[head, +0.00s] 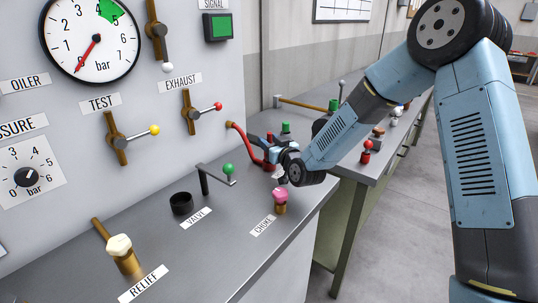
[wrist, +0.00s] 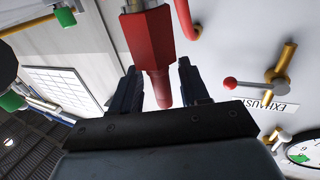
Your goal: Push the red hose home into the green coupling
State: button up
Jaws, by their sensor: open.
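The red hose (head: 240,137) curves from a brass fitting on the panel down to my gripper (head: 266,148) in the head view. In the wrist view, a red block with a narrower red end (wrist: 162,88) lies between the two dark fingers of my gripper (wrist: 158,76). The fingers are open, with a gap on both sides of the narrow part. A bit of red tube (wrist: 193,22) shows beside the block. A green piece (head: 286,127) stands just behind my gripper in the head view; I cannot tell whether it is the green coupling.
A green-knobbed lever (head: 229,169), a black cup (head: 181,204), a pink-topped knob (head: 280,196) and a cream-topped relief knob (head: 121,246) stand on the bench. The exhaust lever (head: 217,106) sticks out from the panel. The front bench edge is clear.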

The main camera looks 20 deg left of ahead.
jog(key=shift+w, duration=0.1)
grip_shut()
dwell(0.4)
